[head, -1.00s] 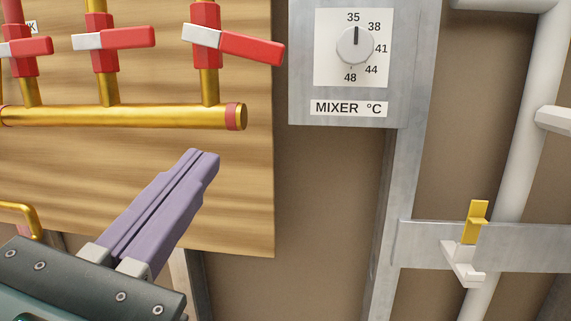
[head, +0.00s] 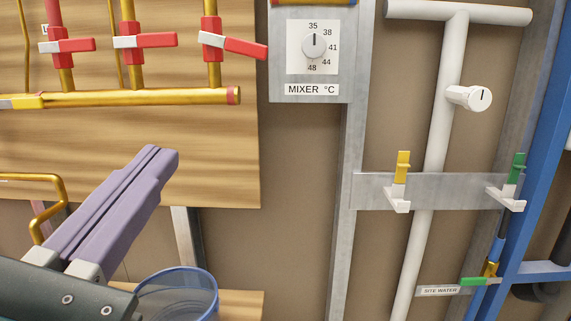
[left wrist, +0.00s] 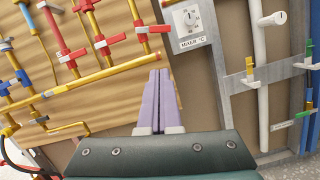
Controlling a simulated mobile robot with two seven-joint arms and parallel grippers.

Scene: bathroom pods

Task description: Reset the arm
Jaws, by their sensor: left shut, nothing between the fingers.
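My left gripper (head: 163,160) comes in from the lower left in the head view. Its two purple fingers lie shut against each other with nothing between them. It points up toward the wooden board (head: 215,170), below the brass manifold pipe (head: 150,97). It also shows in the left wrist view (left wrist: 159,75), fingers together, with the board and the mixer panel (left wrist: 190,25) beyond. No contact with the pipe or board can be made out. My right gripper is not in view.
Red-handled valves (head: 147,41) stand on the manifold. The mixer dial (head: 314,46) sits right of them. A clear blue-rimmed bin (head: 178,296) is below my gripper.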

